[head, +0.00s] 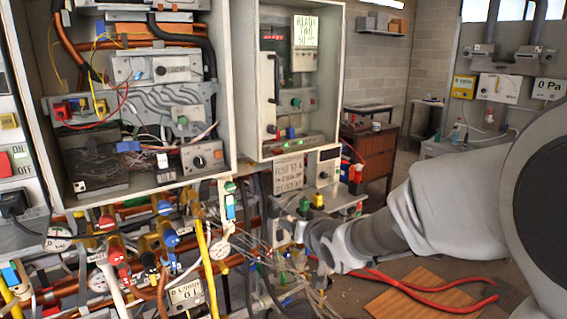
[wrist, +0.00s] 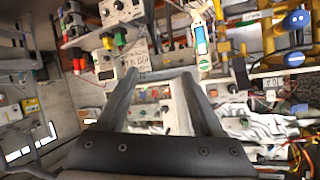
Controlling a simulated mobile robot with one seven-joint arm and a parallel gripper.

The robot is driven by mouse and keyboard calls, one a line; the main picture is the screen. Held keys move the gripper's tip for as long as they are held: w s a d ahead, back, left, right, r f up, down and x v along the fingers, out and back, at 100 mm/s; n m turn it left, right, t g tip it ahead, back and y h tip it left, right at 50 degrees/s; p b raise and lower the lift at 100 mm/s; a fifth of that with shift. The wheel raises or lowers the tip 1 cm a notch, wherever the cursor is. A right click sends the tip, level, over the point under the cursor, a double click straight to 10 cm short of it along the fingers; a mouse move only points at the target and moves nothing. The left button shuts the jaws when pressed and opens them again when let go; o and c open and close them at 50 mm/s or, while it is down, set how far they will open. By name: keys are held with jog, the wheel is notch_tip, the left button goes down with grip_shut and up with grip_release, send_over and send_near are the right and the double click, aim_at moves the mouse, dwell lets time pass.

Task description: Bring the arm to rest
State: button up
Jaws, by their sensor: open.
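My arm (head: 440,215) reaches in from the right side of the head view. Its wrist end is in front of the pipes and fittings below the open cabinets. In the wrist view my gripper (wrist: 160,73) has its two fingers apart with nothing held between them. A pale panel with small fittings shows behind the gap; I cannot tell how far it is from the fingertips. In the head view the fingers are hard to make out against the clutter.
A wooden cabinet (head: 375,150) stands behind.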

jog(key=s+d+r+g+h, duration=0.1)
jog(key=s+d+g+h, duration=0.1)
jog(key=s+d, duration=0.4)
jog(key=s+d+r+g+h, duration=0.1)
jog(key=s+d+r+h, duration=0.15)
jog(key=s, duration=0.55)
jog(key=s+d+f+g, duration=0.1)
jog(key=s+g, duration=0.1)
jog(key=s, duration=0.5)
jog(key=s+d+f+g, duration=0.1)
jog(key=s+g, duration=0.1)
jog(key=s, duration=0.6)
jog(key=shift+s+d+y, duration=0.25)
jog(key=shift+y, duration=0.1)
